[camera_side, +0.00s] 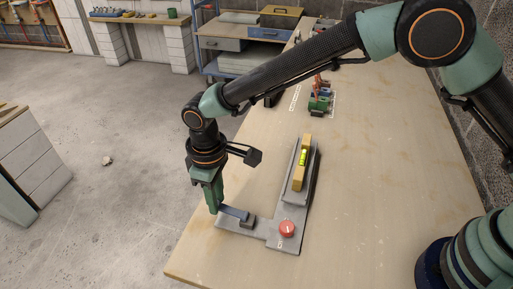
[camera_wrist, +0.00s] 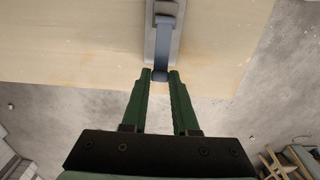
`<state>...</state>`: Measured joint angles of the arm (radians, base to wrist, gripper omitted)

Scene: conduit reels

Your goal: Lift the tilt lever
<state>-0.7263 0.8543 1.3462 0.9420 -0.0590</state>
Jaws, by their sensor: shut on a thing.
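The tilt lever (camera_side: 234,212) is a flat blue-grey bar on the left arm of a grey metal base (camera_side: 262,229). It reaches from a dark block on the base to my gripper (camera_side: 214,208). In the wrist view the lever (camera_wrist: 165,42) runs down to a rounded end between the green fingers of my gripper (camera_wrist: 160,74). The fingers are shut on that end, one on each side. My gripper points down at the table's left edge. In the side view the fingers partly hide the lever's end.
A yellow spirit level (camera_side: 298,178) with a green vial lies on the grey platform. A red knob (camera_side: 287,229) sits at the base's near end. The wooden table (camera_side: 365,200) is clear to the right. Small green and red items (camera_side: 319,102) stand farther back.

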